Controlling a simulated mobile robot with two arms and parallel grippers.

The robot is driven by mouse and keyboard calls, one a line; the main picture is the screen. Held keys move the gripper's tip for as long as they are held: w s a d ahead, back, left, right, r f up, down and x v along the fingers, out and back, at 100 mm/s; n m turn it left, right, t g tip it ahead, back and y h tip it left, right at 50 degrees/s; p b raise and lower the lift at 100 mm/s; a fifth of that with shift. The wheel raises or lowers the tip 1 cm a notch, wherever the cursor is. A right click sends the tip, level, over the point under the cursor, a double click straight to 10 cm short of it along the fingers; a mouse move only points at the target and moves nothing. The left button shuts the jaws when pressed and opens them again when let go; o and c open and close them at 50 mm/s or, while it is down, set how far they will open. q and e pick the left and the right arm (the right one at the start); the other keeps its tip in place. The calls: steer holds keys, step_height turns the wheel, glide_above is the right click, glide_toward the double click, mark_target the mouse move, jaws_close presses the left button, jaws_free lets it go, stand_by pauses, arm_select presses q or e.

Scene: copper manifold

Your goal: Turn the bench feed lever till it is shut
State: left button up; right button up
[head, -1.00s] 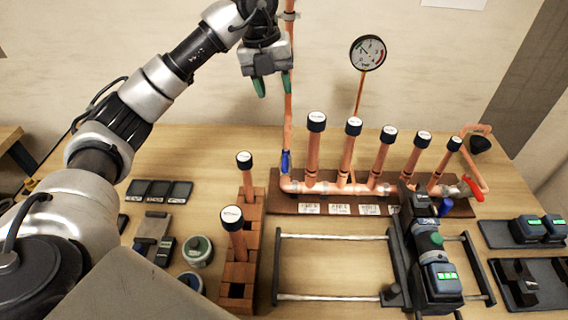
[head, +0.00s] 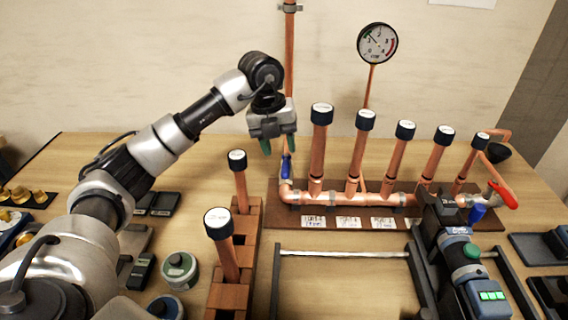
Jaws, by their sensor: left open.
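A blue lever (head: 286,167) stands upright at the left end of the copper manifold (head: 345,196), at the foot of the vertical copper pipe (head: 289,60). A red lever (head: 503,193) sits at the manifold's right end and slants down to the right. No readable label tells which one is the bench feed lever. My left gripper (head: 278,148) is open, green fingertips pointing down, just above the blue lever. The lever's top is partly hidden by a fingertip, and I cannot tell whether they touch. My right gripper is not in view.
Several capped copper stubs (head: 317,150) rise from the manifold, close to the right of my left gripper. A pressure gauge (head: 377,43) stands behind. Two capped tubes stand in a wooden rack (head: 249,235) in front. A black device (head: 452,255) sits on rails at right.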

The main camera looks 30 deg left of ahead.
mark_target(284, 166)
arm_select(q)
steer(key=f, duration=0.4)
steer(key=d+f, duration=0.1)
steer(key=f, duration=0.1)
steer(key=shift+w+p, duration=0.25)
steer(key=shift+p, duration=0.15)
steer(key=shift+c, duration=0.3)
jaws_close()
